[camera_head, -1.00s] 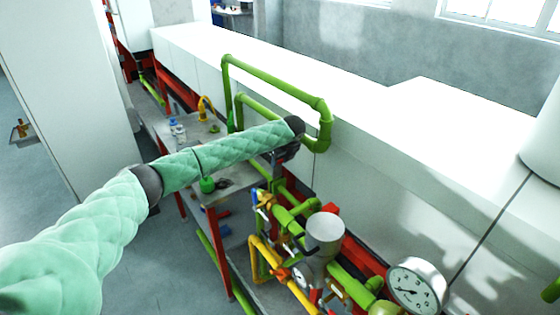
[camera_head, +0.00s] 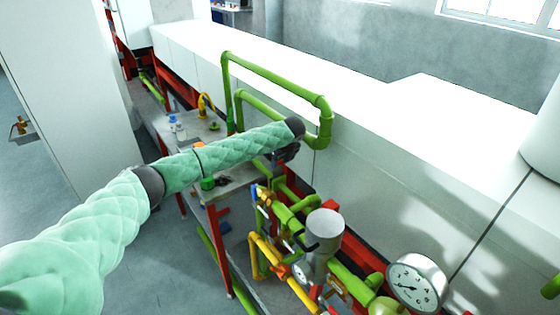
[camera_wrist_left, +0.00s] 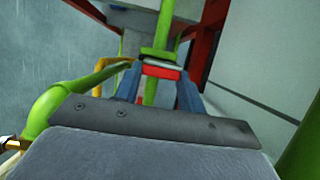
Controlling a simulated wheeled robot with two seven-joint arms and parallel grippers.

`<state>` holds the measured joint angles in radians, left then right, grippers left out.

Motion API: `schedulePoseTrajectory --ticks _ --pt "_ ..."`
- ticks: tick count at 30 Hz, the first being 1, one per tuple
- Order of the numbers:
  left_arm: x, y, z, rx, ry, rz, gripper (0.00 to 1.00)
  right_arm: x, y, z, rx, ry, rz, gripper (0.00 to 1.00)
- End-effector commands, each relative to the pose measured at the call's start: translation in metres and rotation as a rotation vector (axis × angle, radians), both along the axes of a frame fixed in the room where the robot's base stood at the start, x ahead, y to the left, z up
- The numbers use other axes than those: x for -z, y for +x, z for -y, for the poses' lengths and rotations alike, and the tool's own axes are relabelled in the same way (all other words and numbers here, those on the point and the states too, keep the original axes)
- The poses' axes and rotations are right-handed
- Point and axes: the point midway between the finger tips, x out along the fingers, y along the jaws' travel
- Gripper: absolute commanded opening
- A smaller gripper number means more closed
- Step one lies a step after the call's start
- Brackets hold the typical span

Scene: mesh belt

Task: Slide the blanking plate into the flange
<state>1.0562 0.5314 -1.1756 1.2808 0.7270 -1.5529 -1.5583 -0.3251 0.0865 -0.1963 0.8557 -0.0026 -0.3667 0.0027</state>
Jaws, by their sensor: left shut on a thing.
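My left gripper (camera_head: 287,153) is a dark shape at the end of the green padded arm, above the green pipework. In the left wrist view its two blue-grey fingers (camera_wrist_left: 160,80) are shut on a small flat piece with a red face (camera_wrist_left: 162,72) and a grey upper edge, which I take for the blanking plate. A green pipe part (camera_wrist_left: 161,53), possibly the flange, lies right beyond it in line with the pipe. I cannot tell whether the plate touches it or sits in it. In the head view the arm hides the plate. My right gripper does not show.
A raised green pipe loop (camera_head: 275,85) stands behind the gripper. A grey cup-shaped part (camera_head: 324,230), yellow pipes (camera_head: 262,255) and a pressure gauge (camera_head: 416,281) are to the right and below. A grey table (camera_head: 238,178) with small items stands beneath the arm.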

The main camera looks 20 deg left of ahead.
Motion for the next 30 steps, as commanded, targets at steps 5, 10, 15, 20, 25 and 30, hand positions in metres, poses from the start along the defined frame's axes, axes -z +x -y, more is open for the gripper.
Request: schedulePoseTrajectory --ticks 5,10,15,20,25,30 --pt "0.004 0.000 0.000 0.000 0.000 0.000 0.13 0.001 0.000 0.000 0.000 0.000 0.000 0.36" --pt "0.007 0.000 0.000 0.000 0.000 0.000 0.13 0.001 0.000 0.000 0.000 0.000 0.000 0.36" --pt "0.010 0.000 0.000 0.000 0.000 0.000 0.13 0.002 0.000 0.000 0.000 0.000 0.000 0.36" --pt "0.014 0.000 0.000 0.000 0.000 0.000 0.13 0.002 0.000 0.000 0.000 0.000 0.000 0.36" --pt "0.017 0.000 0.000 0.000 -0.001 -0.001 0.13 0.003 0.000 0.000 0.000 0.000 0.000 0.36" --pt "0.021 0.000 0.000 0.000 -0.001 -0.001 0.13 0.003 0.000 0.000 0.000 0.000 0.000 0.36"
